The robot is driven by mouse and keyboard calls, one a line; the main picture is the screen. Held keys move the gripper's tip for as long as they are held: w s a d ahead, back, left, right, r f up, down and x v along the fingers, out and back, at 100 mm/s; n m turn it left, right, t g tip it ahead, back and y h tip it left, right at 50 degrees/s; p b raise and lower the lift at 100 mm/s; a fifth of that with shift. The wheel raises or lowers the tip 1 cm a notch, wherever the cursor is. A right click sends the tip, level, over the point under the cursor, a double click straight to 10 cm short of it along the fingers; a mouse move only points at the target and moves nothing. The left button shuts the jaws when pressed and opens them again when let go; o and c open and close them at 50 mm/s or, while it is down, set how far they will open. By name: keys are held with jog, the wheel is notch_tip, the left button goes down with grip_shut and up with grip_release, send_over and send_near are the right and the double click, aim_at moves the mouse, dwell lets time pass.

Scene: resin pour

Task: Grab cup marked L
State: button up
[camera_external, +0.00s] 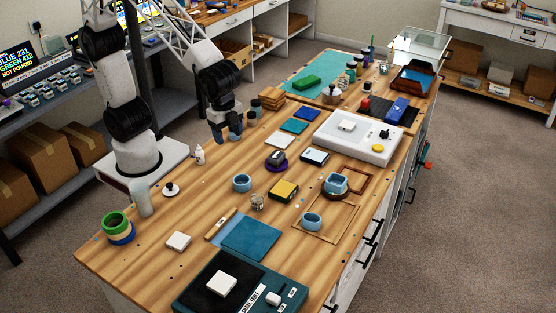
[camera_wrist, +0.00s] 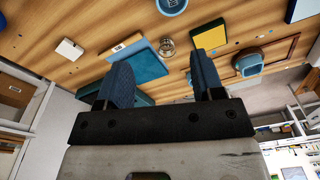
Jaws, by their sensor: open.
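Three light blue cups show in the external view. One cup (camera_external: 242,184) stands on the bare wood near the middle of the bench. Another cup (camera_external: 312,222) is in front, by a thin wooden frame. A third cup (camera_external: 336,184) sits on a dark round base to the right. I cannot read an L on any of them. The wrist view shows a blue cup (camera_wrist: 172,6) cut by the top edge and another blue cup (camera_wrist: 249,66) right of the fingers. My gripper (camera_external: 228,139) is open and empty, raised behind the cups; its fingers (camera_wrist: 163,82) also show in the wrist view.
A yellow and black box (camera_external: 284,191) and a small glass jar (camera_external: 257,203) stand between the cups. A white bottle (camera_external: 200,154) stands left of my gripper.

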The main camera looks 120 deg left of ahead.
jog(key=m+g, duration=0.1)
jog(key=m, duration=0.1)
send_over(257, 202)
jog(key=s+a, duration=0.1)
jog(key=a, duration=0.1)
notch_tip(257, 202, down, 12)
jog(key=shift+r, duration=0.25)
jog(key=shift+f, duration=0.1)
jog(key=shift+f, duration=1.15)
jog(key=shift+f, duration=0.15)
jog(key=shift+s+d+f, duration=0.1)
jog(key=shift+s+f, duration=0.05)
jog(key=shift+f, duration=2.35)
jog(key=shift+c, duration=0.3)
jog(key=c, duration=0.6)
